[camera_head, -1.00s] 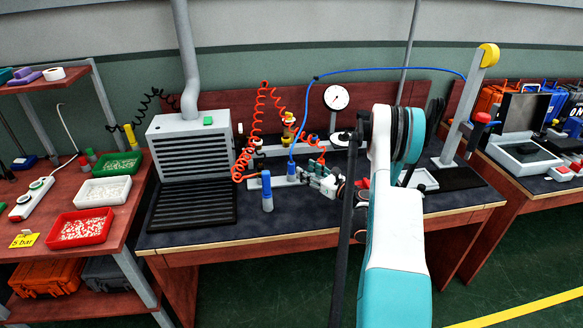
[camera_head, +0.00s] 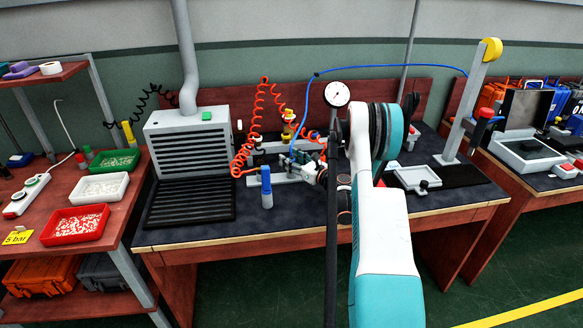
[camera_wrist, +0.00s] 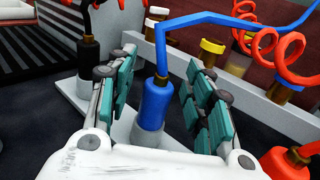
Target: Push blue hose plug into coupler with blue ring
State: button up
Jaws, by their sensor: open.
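The blue hose plug (camera_wrist: 157,103) stands upright on a grey cylindrical base (camera_wrist: 147,137) in the wrist view. A blue hose (camera_wrist: 205,18) bends out of its brass top. My gripper (camera_wrist: 160,88) is open, with one teal-padded finger on each side of the plug. In the head view my gripper (camera_head: 299,160) is at the rear middle of the bench and mostly hides the plug.
A black plug (camera_wrist: 89,62) stands left of my gripper and a red plug (camera_wrist: 288,160) lower right. A blue cylinder (camera_head: 267,190) stands toward the bench front. A pressure gauge (camera_head: 337,94) is behind my arm.

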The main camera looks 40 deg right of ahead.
grip_shut()
